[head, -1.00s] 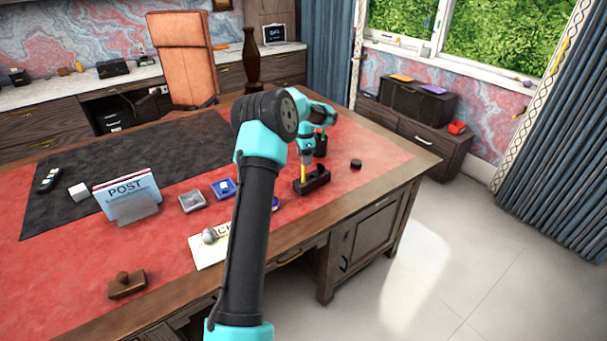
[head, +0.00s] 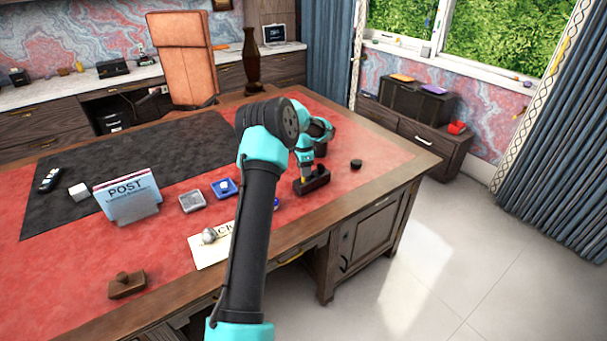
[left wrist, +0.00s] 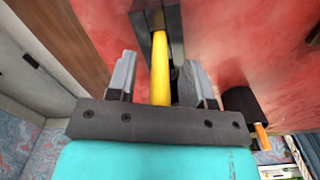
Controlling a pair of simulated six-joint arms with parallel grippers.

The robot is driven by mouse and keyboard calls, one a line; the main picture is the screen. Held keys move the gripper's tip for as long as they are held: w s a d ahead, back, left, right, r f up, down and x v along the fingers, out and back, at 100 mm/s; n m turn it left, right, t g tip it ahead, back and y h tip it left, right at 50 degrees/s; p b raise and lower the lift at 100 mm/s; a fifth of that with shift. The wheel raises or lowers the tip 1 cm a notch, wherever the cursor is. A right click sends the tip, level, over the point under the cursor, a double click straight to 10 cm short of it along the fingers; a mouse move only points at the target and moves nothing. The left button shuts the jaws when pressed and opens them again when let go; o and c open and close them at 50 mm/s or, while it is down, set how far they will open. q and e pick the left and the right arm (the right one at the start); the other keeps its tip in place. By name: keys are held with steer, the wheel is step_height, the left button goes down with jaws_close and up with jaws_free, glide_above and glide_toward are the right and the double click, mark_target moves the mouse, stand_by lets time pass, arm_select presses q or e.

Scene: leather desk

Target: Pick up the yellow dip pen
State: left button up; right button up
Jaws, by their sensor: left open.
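The yellow dip pen (left wrist: 159,62) stands in a dark pen stand (head: 317,184) near the right end of the desk. My left gripper (head: 305,178) is over the stand, pointing down, and hides most of the pen in the head view. In the left wrist view my left gripper (left wrist: 158,78) is open, with its grey fingers on either side of the pen's shaft. I cannot tell whether either finger touches it. The pen's lower end is down at the dark stand. My right gripper is not in view.
A small black round object (head: 356,163) lies right of the stand. A blue box (head: 223,187), a grey box (head: 192,201) and a letter holder marked POST (head: 128,195) stand to the left.

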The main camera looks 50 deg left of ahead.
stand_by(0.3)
arm_select(q)
jaws_close()
stand_by(0.3)
